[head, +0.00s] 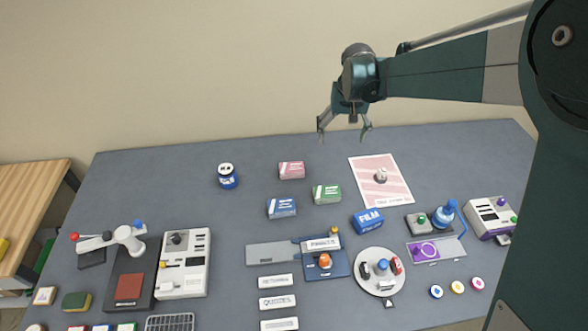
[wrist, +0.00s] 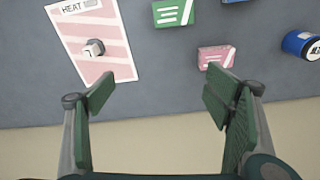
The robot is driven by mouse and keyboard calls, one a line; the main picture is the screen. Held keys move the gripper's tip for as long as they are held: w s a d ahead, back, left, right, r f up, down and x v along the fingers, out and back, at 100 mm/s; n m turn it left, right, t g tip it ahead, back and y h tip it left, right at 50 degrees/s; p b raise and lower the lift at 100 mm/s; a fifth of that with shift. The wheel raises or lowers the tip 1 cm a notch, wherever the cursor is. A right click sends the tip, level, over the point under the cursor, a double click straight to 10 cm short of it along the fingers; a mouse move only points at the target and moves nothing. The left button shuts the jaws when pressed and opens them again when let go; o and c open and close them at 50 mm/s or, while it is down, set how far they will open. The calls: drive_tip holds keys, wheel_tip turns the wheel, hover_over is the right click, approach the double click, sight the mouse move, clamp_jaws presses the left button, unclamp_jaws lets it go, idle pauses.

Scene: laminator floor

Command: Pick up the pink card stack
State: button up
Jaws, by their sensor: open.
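The pink card stack (head: 291,170) lies on the grey table towards the back, behind the blue and green card stacks. It also shows in the wrist view (wrist: 215,57), just beyond the tip of the right-hand finger. My gripper (head: 343,130) is open and empty, raised above the back of the table, to the right of the pink stack in the head view. In the wrist view its fingers (wrist: 160,90) are spread wide with nothing between them. The pink stack is apart from the fingers.
A green card stack (head: 327,194) and a blue card stack (head: 281,208) lie close in front. A blue jar (head: 228,177) stands left. A pink striped sheet (head: 370,168) with a small knob (head: 381,175) lies right. A blue film box (head: 368,221) sits front right.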

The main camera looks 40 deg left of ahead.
drive_tip(key=n+g+h, duration=0.1)
drive_tip(key=n, duration=0.1)
hover_over(292, 167)
wheel_tip(292, 167, down, 14)
drive_tip(key=shift+w+f, duration=0.15)
drive_tip(key=shift+s+a+f, duration=0.2)
drive_tip(key=shift+a+f, duration=0.05)
drive_tip(key=shift+f, duration=0.05)
drive_tip(key=shift+f, duration=1.3)
drive_tip(key=shift+d+f, duration=0.2)
drive_tip(key=shift+f, duration=2.4)
drive_tip(key=c, duration=1.1)
